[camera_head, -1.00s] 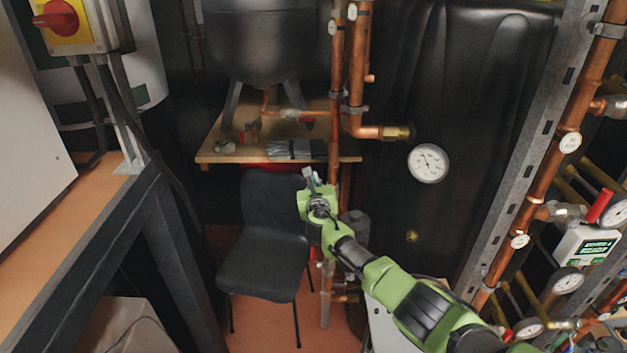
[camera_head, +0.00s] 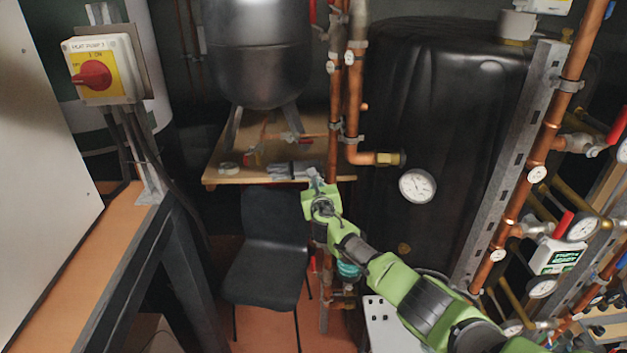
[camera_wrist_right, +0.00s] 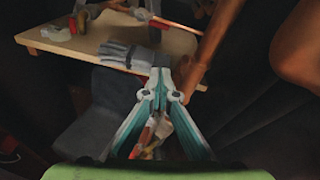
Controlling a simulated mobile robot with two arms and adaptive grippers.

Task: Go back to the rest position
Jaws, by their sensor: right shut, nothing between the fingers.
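My right arm, green with dark joints, reaches in from the lower right of the head view. Its gripper (camera_head: 316,180) is in front of the copper pipes, over the front edge of the wooden shelf. In the right wrist view the gripper (camera_wrist_right: 160,80) shows grey and teal fingers shut together with nothing between them. Behind the fingertips lie the shelf and a grey bundle (camera_wrist_right: 128,56). My left gripper is not in either view.
A black chair (camera_head: 267,250) stands below the wooden shelf (camera_head: 225,179). Vertical copper pipes (camera_head: 355,95) run close by the arm. A dial gauge (camera_head: 417,186) fronts a black tank (camera_head: 440,100). A red rotary switch (camera_head: 92,75) is at upper left.

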